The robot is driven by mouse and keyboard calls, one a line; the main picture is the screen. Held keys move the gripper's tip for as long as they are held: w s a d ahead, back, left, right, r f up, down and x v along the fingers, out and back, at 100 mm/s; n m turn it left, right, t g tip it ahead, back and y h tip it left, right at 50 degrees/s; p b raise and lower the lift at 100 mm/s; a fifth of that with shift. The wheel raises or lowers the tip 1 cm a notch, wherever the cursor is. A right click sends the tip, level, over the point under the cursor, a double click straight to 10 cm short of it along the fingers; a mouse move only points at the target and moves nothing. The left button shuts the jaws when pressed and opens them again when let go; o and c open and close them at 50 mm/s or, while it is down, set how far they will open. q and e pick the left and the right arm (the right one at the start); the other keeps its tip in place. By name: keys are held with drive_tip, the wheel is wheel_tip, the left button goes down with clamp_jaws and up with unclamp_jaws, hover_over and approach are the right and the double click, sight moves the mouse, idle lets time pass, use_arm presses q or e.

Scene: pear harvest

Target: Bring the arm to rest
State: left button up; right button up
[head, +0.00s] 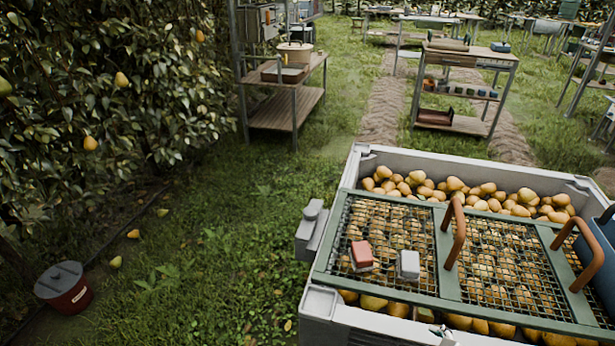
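Neither of my grippers shows clearly in the head view, and no arm can be made out. Several pears hang on the leafy hedge at the left, one yellow pear (121,79) among them. A few pears lie on the ground below, such as a yellow-green pear (115,262). A large grey crate (400,158) at the lower right is full of yellow pears (455,184). A green-framed mesh lid (447,262) with brown handles (454,232) lies over part of it.
A red block (361,255) and a grey-white block (408,265) sit on the mesh. A blue container (604,240) is cut off at the right edge. A dark red lidded bucket (66,288) stands lower left. Wooden benches (468,60) stand behind. Grass between hedge and crate is clear.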

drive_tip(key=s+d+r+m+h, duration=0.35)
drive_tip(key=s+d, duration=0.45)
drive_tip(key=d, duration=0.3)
use_arm(q)
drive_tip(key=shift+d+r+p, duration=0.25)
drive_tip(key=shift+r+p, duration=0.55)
drive_tip(key=shift+p, duration=0.45)
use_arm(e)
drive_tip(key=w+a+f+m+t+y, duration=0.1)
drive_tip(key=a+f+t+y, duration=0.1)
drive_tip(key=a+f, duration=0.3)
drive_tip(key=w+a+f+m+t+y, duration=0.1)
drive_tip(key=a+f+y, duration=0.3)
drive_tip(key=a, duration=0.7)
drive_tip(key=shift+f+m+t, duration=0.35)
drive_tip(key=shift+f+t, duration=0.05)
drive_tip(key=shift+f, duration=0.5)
